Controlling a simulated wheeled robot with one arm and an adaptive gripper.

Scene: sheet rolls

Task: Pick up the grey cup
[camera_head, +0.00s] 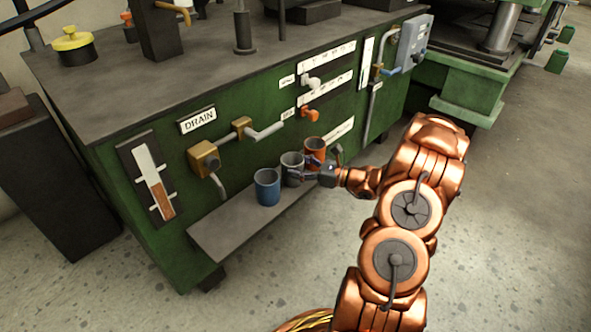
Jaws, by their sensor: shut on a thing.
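The grey cup (291,162) stands upright on a narrow grey shelf (222,236) on the front of a green machine, between a blue cup and an orange cup. My gripper (299,171) reaches in from the right, at the end of my copper arm, and its fingers are shut on the grey cup. The fingers cover part of the cup's lower side. The cup looks to be at shelf level; I cannot tell whether its base touches the shelf.
The blue cup (267,189) stands just left of the grey cup. The orange cup (315,147) is close behind on the right, near my gripper. Above are an orange valve handle (310,114) and a grey pipe (266,132) on the green panel.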

